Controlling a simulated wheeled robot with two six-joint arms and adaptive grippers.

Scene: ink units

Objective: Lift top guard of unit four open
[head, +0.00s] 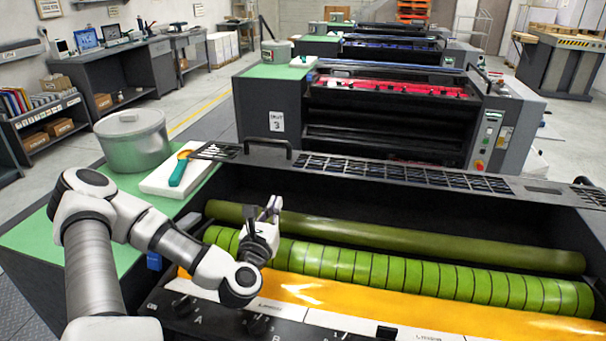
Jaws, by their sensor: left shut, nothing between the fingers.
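The near ink unit has its rollers exposed: a dark olive roller (400,240) and a banded bright green roller (400,275) behind a yellow-orange sheet-like surface (450,316). Its number label is not in view. A dark slotted guard panel (410,178) runs along the unit's far top edge, with a black bar handle (268,143) near its left end. I cannot tell its exact angle. My left gripper (272,207) is shut and empty, above the left part of the rollers, nearer than the handle and apart from it. My right gripper is not in view.
A metal ink can (134,140) and a white tray (172,176) with a teal-handled spatula (180,169) stand on the green side top (32,243). Unit 3 (390,115) stands behind, with red ink. Black knobs line the near front panel (340,322).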

